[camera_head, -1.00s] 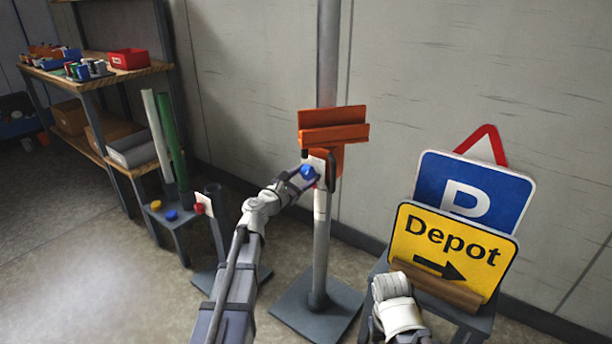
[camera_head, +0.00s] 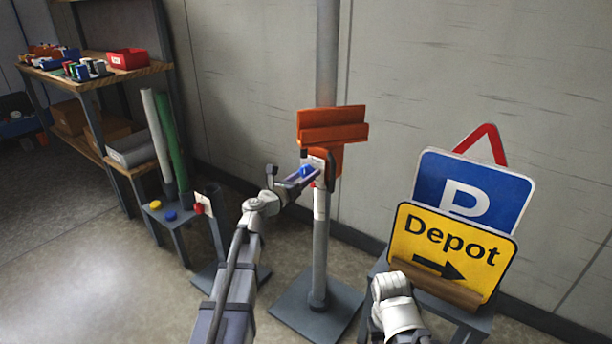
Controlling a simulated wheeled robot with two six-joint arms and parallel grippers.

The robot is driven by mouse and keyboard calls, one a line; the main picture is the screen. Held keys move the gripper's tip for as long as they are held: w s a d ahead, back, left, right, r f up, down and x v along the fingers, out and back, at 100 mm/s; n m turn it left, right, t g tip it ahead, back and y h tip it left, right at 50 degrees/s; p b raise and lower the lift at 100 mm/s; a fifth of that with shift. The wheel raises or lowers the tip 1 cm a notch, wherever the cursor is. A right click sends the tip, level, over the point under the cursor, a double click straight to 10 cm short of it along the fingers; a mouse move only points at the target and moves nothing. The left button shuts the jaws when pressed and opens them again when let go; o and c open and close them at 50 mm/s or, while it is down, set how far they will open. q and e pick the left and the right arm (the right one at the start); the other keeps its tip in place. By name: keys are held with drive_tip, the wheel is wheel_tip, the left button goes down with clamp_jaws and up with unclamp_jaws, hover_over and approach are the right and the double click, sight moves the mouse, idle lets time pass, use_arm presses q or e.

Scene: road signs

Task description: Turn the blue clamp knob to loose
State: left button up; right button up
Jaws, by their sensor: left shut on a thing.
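The blue clamp knob (camera_head: 306,171) sits on the front of a white plate below the orange clamp bracket (camera_head: 333,124), on the grey post (camera_head: 319,245). My left gripper (camera_head: 303,174) is at the knob, its fingers shut around it. The fingers partly hide the knob and the plate's markings, so I cannot read the knob's setting. My right arm shows at the bottom right, in front of the sign stand; its gripper fingers cannot be made out.
A yellow Depot sign (camera_head: 447,252), a blue P sign (camera_head: 470,190) and a red-edged triangle sign (camera_head: 487,142) lean on a stand at the right. A small grey stand (camera_head: 175,225) with coloured knobs and tubes is at the left. A shelf (camera_head: 100,82) stands behind it.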

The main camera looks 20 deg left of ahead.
idle(0.4)
use_arm(q)
drive_tip(key=o, duration=1.4)
drive_tip(key=shift+c, duration=0.2)
drive_tip(key=shift+s, duration=0.1)
drive_tip(key=v, duration=0.7)
drive_tip(key=shift+s, duration=0.3)
